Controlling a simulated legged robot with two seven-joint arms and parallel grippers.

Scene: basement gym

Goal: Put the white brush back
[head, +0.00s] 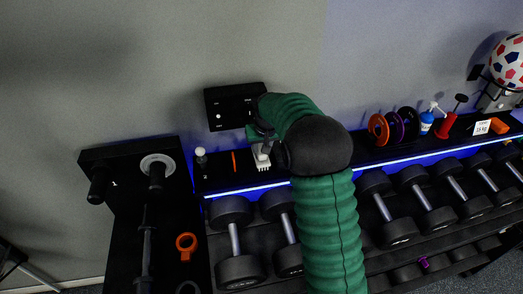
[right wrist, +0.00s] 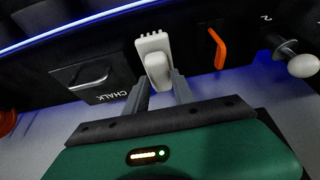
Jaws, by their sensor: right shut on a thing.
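The white brush (right wrist: 153,48) is between the two fingers of my right gripper (right wrist: 158,84) in the right wrist view, with its bristle end pointing away from me. In the head view, part of the white brush (head: 261,156) shows at the back ledge, beside my green-sleeved right arm. My right gripper (head: 266,138) is shut on it there, partly hidden by the arm's dark joint. The brush is at the ledge; I cannot tell whether it touches it. My left gripper is not in view.
A black chalk box (right wrist: 98,82) stands beside the brush, with an orange strip (right wrist: 217,48) on its other side. A white-topped peg (head: 201,155) is further left. Dumbbells (head: 237,240) fill the rack below. Coloured discs (head: 379,129) and a blue-white bottle (head: 427,121) stand right.

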